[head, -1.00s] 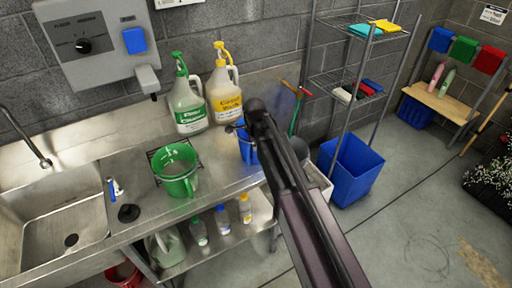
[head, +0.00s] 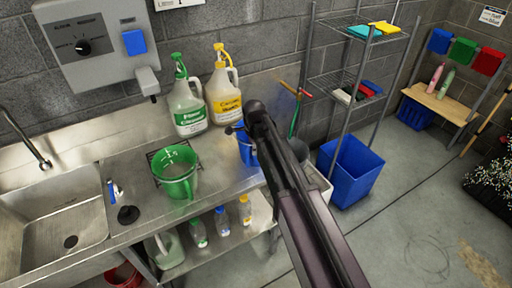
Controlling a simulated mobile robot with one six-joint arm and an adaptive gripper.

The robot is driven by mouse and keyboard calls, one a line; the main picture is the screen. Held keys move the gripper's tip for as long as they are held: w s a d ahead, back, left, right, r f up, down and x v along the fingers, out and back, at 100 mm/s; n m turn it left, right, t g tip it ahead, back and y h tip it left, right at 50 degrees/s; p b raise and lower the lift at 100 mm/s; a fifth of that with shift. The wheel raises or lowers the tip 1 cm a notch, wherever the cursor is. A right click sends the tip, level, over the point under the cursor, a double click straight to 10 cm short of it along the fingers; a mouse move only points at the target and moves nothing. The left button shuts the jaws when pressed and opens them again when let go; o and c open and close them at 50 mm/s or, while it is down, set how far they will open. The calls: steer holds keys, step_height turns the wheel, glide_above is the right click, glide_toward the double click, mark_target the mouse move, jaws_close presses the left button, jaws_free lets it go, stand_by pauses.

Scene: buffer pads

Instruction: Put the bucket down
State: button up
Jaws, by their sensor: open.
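A blue bucket (head: 247,150) stands upright on the steel counter near its right end, and my arm hides its right part. My gripper (head: 236,128) shows only as a small dark part at the bucket's rim, left of my arm's end. It is open; the rest of it is hidden behind the arm, and I cannot tell whether it touches the bucket. A green measuring jug (head: 175,178) stands on the counter to the left of the bucket.
Two cleaner jugs, one green-capped (head: 187,105) and one yellow-capped (head: 222,95), stand at the wall behind. A sink (head: 50,215) is at left. Small bottles (head: 222,220) stand on the lower shelf. A wire rack (head: 345,75) and large blue bin (head: 350,170) are at right.

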step_height(320, 180, up, 12)
steer(key=s+p, duration=0.1)
steer(key=p, duration=1)
steer(key=shift+s+p, duration=0.25)
steer(key=shift+p, duration=0.1)
steer(key=shift+d, duration=0.1)
stand_by(0.3)
steer(key=s+d+n, duration=0.8)
steer(key=d, duration=0.3)
steer(key=s+d+n+g, duration=0.1)
steer(key=s+d+n, duration=0.7)
steer(key=d, duration=0.4)
steer(key=shift+s+d+n, duration=0.2)
steer(key=shift+s+n, duration=0.1)
steer(key=shift+s, duration=0.5)
steer(key=shift+f, duration=0.15)
